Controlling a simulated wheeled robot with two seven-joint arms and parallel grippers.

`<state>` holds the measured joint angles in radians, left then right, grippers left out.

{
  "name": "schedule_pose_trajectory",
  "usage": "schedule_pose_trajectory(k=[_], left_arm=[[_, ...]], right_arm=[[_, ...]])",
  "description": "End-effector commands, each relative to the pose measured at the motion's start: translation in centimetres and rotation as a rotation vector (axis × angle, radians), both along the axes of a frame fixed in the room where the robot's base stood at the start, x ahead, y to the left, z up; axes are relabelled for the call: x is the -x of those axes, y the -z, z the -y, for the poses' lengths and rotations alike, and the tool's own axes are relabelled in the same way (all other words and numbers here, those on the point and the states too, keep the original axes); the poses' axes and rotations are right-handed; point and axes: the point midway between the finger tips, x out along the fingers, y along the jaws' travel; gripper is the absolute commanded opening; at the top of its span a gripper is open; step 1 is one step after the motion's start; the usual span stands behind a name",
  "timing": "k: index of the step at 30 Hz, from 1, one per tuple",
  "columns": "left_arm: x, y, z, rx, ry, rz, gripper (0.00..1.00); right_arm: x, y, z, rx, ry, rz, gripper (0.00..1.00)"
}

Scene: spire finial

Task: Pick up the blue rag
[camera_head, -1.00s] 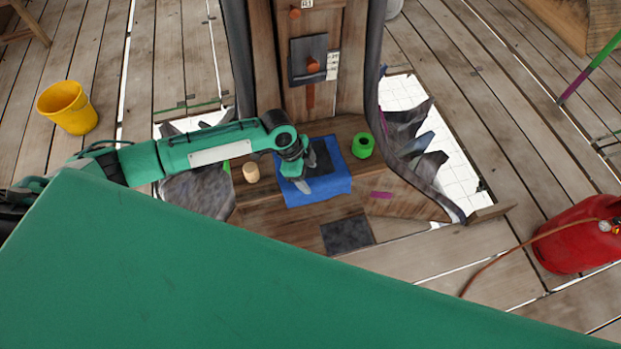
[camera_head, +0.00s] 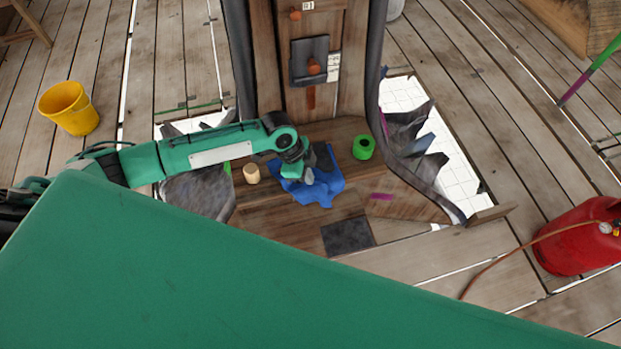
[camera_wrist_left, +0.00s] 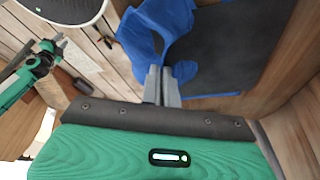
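The blue rag (camera_head: 318,190) is bunched up on the wooden ledge at the foot of the spire, partly over a dark square patch (camera_head: 324,156). My left gripper (camera_head: 307,178) is right at the rag. In the left wrist view, its two grey fingertips (camera_wrist_left: 163,84) are close together, with folds of the rag (camera_wrist_left: 143,40) rising between and around them. The gripper looks shut on the rag. Part of the rag is hidden behind the gripper in the head view. My right gripper does not show in the head view.
A green roll (camera_head: 363,147) stands right of the rag, and a small tan cylinder (camera_head: 251,173) stands left of it. Jagged grey sheeting (camera_head: 408,140) flanks the ledge.

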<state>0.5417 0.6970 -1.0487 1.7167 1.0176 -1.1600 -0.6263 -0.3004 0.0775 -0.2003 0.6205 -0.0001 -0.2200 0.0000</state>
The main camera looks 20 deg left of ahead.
Motion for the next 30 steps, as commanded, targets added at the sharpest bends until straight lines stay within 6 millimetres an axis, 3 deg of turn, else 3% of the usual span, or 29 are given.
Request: schedule_pose_trajectory(k=[22,30], left_arm=[[0.0,-11.4,0.0,0.001,0.0,0.001,0.0],[0.0,-11.9,0.0,0.001,0.0,0.001,0.0]], right_arm=[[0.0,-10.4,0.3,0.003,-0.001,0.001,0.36],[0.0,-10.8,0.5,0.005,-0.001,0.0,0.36]])
